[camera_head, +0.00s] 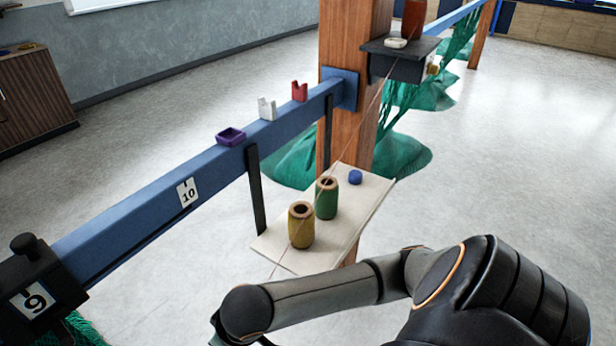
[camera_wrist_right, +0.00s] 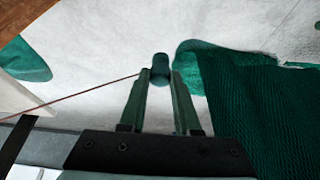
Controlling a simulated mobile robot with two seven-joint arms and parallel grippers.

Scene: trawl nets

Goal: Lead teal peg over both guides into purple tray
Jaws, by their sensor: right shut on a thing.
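The teal peg (camera_wrist_right: 160,69) shows in the right wrist view as a dark green-teal cylinder between the fingertips. My right gripper (camera_wrist_right: 159,85) is shut on it, and a thin reddish cord runs off left. In the head view the right gripper is mostly cut off by the bottom edge. The purple tray (camera_head: 231,138) sits on top of the blue rail, and looks empty. The white guide (camera_head: 267,109) and the red guide (camera_head: 299,92), both notched, stand on the rail right of it. The cord is not in either notch. My left gripper is not in view.
The blue rail (camera_head: 140,205) meets a wooden post (camera_head: 347,110). A pale board (camera_head: 360,205) holds a yellow spool (camera_head: 301,224), a green spool (camera_head: 327,198) and a blue disc (camera_head: 355,177). The cord passes over the board from a brown spool (camera_head: 413,20). Green netting (camera_wrist_right: 235,110) hangs near the gripper.

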